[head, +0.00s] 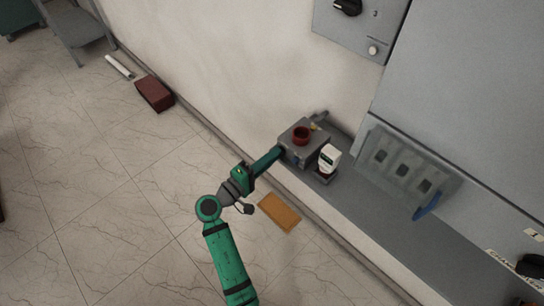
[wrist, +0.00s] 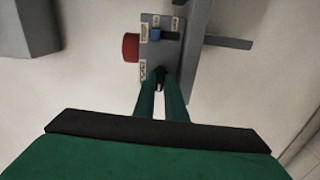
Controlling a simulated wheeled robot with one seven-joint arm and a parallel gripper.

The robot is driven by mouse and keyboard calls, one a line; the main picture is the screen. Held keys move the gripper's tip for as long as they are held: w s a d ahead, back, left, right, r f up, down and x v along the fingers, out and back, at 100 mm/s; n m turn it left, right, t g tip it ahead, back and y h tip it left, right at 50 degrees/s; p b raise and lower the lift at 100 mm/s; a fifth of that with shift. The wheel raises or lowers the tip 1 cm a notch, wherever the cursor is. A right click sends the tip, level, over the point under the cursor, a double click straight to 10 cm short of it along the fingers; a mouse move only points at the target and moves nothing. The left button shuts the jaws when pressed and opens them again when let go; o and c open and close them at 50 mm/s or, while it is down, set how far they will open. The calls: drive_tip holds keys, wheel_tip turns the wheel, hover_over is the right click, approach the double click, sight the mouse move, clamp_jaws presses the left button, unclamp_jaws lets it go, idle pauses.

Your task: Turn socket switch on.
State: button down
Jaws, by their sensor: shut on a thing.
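A grey control box (head: 311,152) stands by the wall in the head view, with a round red part on top. In the wrist view the box (wrist: 178,58) shows a red button (wrist: 131,47) on its left side, a blue switch (wrist: 155,35) and small labels too small to read. My gripper (wrist: 160,84) reaches the face of the box, its green fingers closed around a small black switch knob (wrist: 160,72). The fingertips partly hide the knob. In the head view my gripper (head: 279,151) meets the side of the box, and its tips are hard to make out.
A grey panel with several dark squares (head: 402,168) is further right. An orange-brown slab (head: 279,211) lies on the floor below my gripper. A dark red block (head: 154,93) lies by the wall.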

drive_tip(key=shift+s+f+m, duration=0.1)
drive_tip(key=shift+f+m, duration=0.05)
drive_tip(key=shift+m, duration=8.45)
drive_tip(key=c, duration=2.1)
unclamp_jaws()
drive_tip(key=v, duration=1)
drive_tip(key=shift+s+a, duration=0.25)
drive_tip(key=shift+s, duration=0.05)
drive_tip(key=shift+a, duration=0.1)
